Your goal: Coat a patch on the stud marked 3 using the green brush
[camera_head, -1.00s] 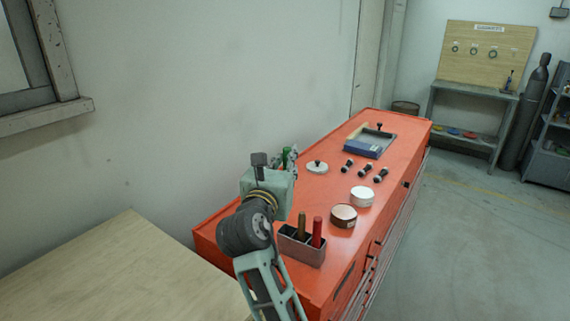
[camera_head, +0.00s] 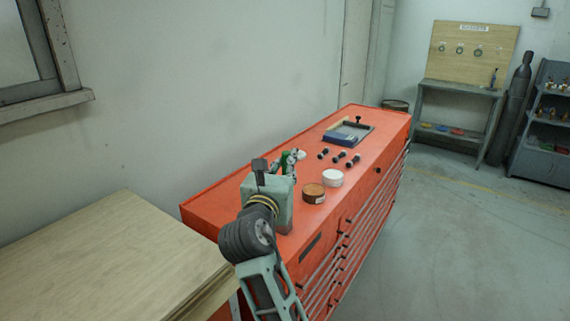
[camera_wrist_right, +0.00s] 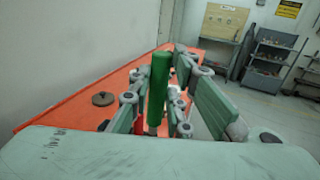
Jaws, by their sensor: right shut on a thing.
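My right gripper (camera_wrist_right: 158,100) is shut on the green brush (camera_wrist_right: 158,85), whose green handle stands upright between the fingers. In the head view this gripper (camera_head: 288,162) is above the orange cabinet's left part, with a bit of green showing. The brush's bristles are hidden. Three dark studs with pale parts stand in a row beyond the gripper: left (camera_head: 323,153), middle (camera_head: 339,157) and right (camera_head: 354,160). Their numbers are too small to read. A brown-topped tin (camera_head: 313,193) and a white-topped tin (camera_head: 332,178) stand nearer. My left gripper is not in view.
The orange cabinet top (camera_head: 375,125) carries a tray (camera_head: 348,133) with a blue front behind the studs. A pale lid (camera_head: 300,155) shows partly beside the gripper. A wooden table (camera_head: 110,260) is at lower left. Open floor (camera_head: 460,240) lies on the right.

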